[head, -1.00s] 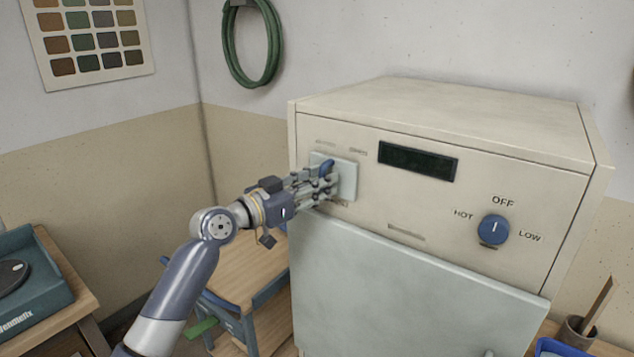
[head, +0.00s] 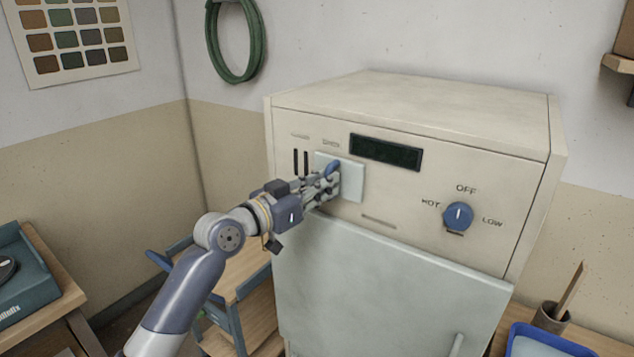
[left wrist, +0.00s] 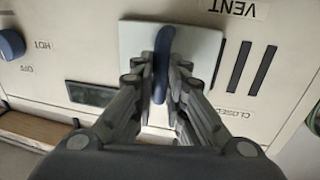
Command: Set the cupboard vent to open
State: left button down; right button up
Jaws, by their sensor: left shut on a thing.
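The cupboard vent is a pale sliding plate (head: 351,182) with a blue handle (head: 333,167), on the upper left of the cream cupboard's (head: 420,120) front. My left gripper (head: 330,182) is shut on the blue handle, with a finger on each side of it. In the left wrist view the handle (left wrist: 161,62) stands between the fingers (left wrist: 162,88) on the plate (left wrist: 200,50). Two dark slots (left wrist: 250,68) lie uncovered beside the plate, near an upside-down CLOSED label (left wrist: 237,113). A VENT label (left wrist: 231,7) also shows. My right gripper is not in view.
A dark display (head: 386,152) sits just right of the plate. A blue knob (head: 458,215) marked HOT, OFF and LOW is farther right, and a pale door (head: 390,280) is below. A wooden-topped stand (head: 240,280) is under my left arm.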

pick_arm(q)
jog(key=shift+d+f, duration=0.1)
jog(key=shift+f, duration=0.1)
jog(key=c, duration=1.6)
grip_release()
jog(key=shift+s+d, duration=0.15)
jog(key=shift+s, duration=0.05)
jog(key=v, duration=1.2)
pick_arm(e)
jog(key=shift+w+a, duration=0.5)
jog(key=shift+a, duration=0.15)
pick_arm(q)
jog(key=shift+r, duration=0.15)
